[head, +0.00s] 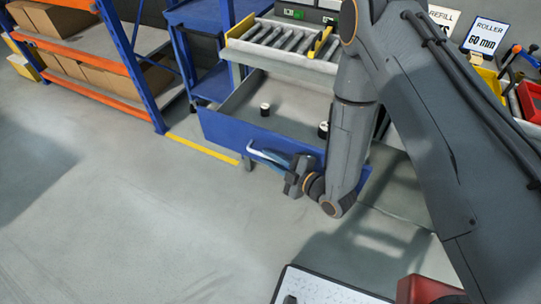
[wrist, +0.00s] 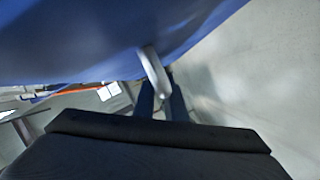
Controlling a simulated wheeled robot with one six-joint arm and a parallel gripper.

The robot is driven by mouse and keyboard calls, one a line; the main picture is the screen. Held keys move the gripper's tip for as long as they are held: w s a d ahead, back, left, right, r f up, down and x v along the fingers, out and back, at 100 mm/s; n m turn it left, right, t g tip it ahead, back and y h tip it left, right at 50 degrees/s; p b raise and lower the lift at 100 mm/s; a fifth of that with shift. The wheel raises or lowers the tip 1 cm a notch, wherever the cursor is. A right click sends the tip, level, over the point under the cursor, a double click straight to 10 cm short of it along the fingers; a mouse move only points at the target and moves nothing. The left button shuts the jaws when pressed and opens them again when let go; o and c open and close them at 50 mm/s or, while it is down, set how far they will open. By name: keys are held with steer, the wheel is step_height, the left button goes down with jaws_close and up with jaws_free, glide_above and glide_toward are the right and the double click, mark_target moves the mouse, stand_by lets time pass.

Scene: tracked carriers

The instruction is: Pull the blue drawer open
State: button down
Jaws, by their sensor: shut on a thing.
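The blue drawer (head: 225,132) stands pulled out from under the roller conveyor in the head view, its grey inside showing. Two small dark cylinders with pale tops, one a roller (head: 265,109), stand in it. Its light bar handle (head: 268,156) runs along the blue front. My gripper (head: 296,178) is at the right part of the handle, partly hidden by my wrist. In the wrist view the blue front (wrist: 100,40) fills the top, and my gripper (wrist: 163,100) is shut on the pale handle (wrist: 154,72).
An orange and blue rack (head: 130,60) with cardboard boxes stands at the left. A blue cart (head: 205,45) is behind the drawer. A white-topped surface (head: 320,288) and a red object (head: 425,290) are at the bottom. The floor at left is clear.

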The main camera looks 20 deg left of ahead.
steer(key=c, duration=2.1)
jaws_free()
steer(key=shift+a, duration=0.25)
steer(key=shift+d, duration=0.1)
steer(key=b+v, duration=0.2)
steer(key=v, duration=0.6)
